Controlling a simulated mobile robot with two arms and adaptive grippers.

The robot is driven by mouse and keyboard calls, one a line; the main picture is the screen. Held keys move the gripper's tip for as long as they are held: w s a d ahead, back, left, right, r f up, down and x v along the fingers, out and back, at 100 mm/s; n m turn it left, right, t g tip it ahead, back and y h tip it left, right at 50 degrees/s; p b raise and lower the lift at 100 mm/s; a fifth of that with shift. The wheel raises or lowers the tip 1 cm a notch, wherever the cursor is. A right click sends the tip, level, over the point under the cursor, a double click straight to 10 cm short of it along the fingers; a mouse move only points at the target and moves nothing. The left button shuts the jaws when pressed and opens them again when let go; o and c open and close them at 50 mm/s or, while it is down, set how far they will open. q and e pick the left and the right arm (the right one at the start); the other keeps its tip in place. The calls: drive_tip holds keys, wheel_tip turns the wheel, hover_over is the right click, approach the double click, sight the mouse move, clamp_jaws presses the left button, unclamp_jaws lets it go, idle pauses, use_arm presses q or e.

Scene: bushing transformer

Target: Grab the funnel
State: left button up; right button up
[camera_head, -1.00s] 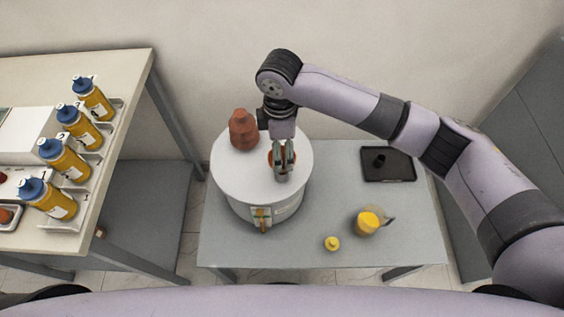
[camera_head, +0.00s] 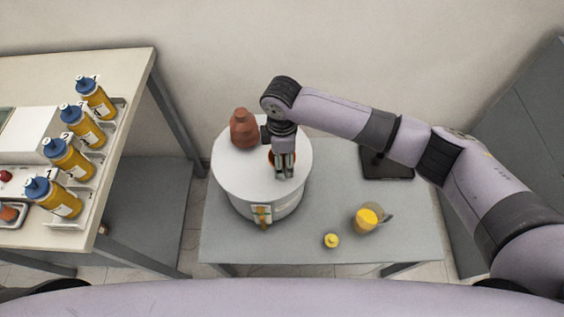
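I cannot identify a funnel for certain. A dark tray (camera_head: 400,172) lies at the back right of the grey table, and my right arm covers part of it. Any small black piece on it is hard to make out now. My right gripper (camera_head: 284,177) points down over the top of a white cylindrical transformer (camera_head: 240,180). Its two fingers are close together, and whether they are open or shut is unclear. A reddish-brown opening (camera_head: 271,157) in the lid is partly hidden behind them. My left gripper is not in view.
A brown ribbed bushing (camera_head: 244,130) stands on the lid just left of my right gripper. A yellow-filled beaker (camera_head: 367,217) and a yellow cap (camera_head: 332,241) are on the grey table (camera_head: 405,235).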

drive_tip(key=c, duration=0.7)
drive_tip(key=shift+r, duration=0.15)
